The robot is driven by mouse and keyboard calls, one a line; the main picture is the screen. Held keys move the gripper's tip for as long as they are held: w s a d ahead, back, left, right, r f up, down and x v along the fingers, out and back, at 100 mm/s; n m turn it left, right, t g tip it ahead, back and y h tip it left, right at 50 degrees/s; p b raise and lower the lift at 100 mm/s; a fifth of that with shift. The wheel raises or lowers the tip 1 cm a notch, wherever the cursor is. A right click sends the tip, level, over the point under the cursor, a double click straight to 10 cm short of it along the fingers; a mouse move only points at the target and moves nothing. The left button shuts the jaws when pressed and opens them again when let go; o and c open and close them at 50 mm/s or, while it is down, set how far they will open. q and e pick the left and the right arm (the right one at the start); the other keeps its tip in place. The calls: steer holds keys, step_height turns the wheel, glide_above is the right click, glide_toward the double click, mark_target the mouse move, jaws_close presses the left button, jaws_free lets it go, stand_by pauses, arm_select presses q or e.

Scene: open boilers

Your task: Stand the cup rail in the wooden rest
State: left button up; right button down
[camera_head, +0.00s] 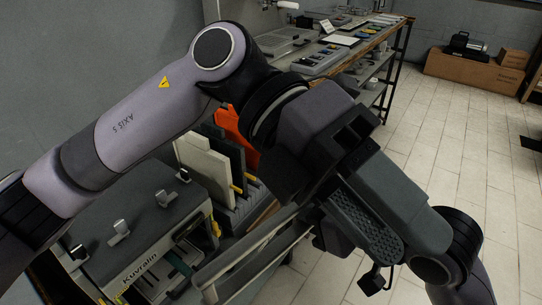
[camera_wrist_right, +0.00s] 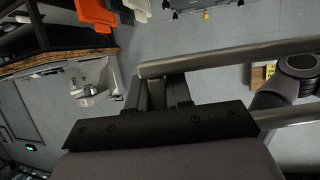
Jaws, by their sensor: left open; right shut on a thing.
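The cup rail (camera_head: 250,262), a frame of pale metal bars, runs from lower left toward my right gripper in the head view. Its bars also cross the right wrist view (camera_wrist_right: 230,58). My right gripper (camera_wrist_right: 164,80) is shut on one end of a bar. In the head view its fingertips are hidden. My left gripper (camera_head: 352,140) is open and empty, above the rail and close to my right wrist. I cannot clearly identify the wooden rest. A strip of brown wood (camera_head: 263,211) shows behind the rail, partly covered by my arms.
A grey machine marked Kuvralin (camera_head: 135,240) stands at lower left. White (camera_head: 203,165) and orange (camera_head: 238,135) panels stand upright in a grey slotted rack beside it. A long bench (camera_head: 340,60) with tools runs along the back. Tiled floor at right is mostly clear.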

arm_select(q)
steer(key=w+a+f+t+y, duration=0.2)
steer(key=w+a+t+y, duration=0.1)
steer(key=t+y, duration=0.25)
steer(key=r+n+t+y, duration=0.2)
steer(key=t+y, duration=0.2)
steer(key=t, duration=0.1)
glide_above(271, 251)
steer(key=shift+f+h, duration=0.1)
steer(key=shift+h, duration=0.15)
step_height(271, 251, down, 12)
steer(key=shift+r, duration=0.1)
jaws_close()
arm_select(e)
steer(key=c, duration=1)
jaws_free()
steer(key=shift+o, duration=0.2)
